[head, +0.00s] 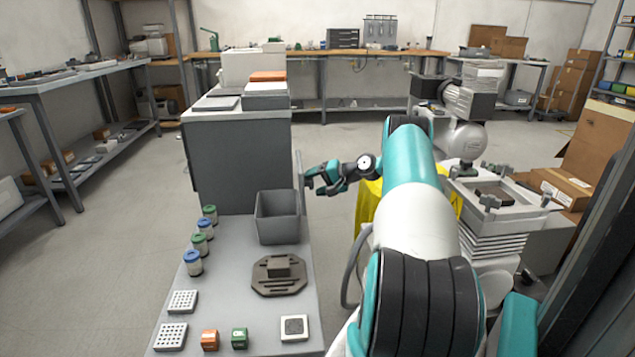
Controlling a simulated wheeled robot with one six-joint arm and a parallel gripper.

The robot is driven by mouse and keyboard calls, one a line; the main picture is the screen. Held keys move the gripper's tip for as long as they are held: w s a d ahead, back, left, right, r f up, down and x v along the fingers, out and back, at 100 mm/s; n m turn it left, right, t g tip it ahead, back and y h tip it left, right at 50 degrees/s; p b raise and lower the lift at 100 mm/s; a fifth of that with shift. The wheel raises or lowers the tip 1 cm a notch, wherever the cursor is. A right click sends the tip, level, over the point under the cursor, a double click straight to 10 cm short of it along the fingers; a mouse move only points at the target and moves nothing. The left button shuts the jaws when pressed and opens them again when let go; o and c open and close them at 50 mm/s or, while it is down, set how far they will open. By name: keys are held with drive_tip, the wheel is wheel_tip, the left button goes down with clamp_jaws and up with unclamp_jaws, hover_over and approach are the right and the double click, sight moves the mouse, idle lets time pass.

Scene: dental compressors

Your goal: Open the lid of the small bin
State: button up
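The small bin (278,228) is a dark grey open-topped box on the grey bench, and I see into its inside. A thin grey panel (299,172), which looks like its lid, stands about upright at the bin's right side. My gripper (308,181) is just right of this panel, reaching in from the right with its fingers pointing left. Whether it touches the panel is unclear. The fingers are too small to tell if they are open or shut. My arm hides part of the area to the right.
Several lidded jars (193,263) stand left of the bin. A dark brown fixture (279,275), white perforated blocks (171,336), an orange block (209,340) and a green block (240,338) lie in front. A grey cabinet (238,165) stands behind. A compressor (463,138) is at right.

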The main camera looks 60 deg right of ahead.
drive_tip(key=shift+s+a+f, duration=0.1)
drive_tip(key=shift+f, duration=0.2)
drive_tip(key=p+v, duration=0.2)
drive_tip(key=v, duration=1)
drive_tip(key=shift+r, duration=0.25)
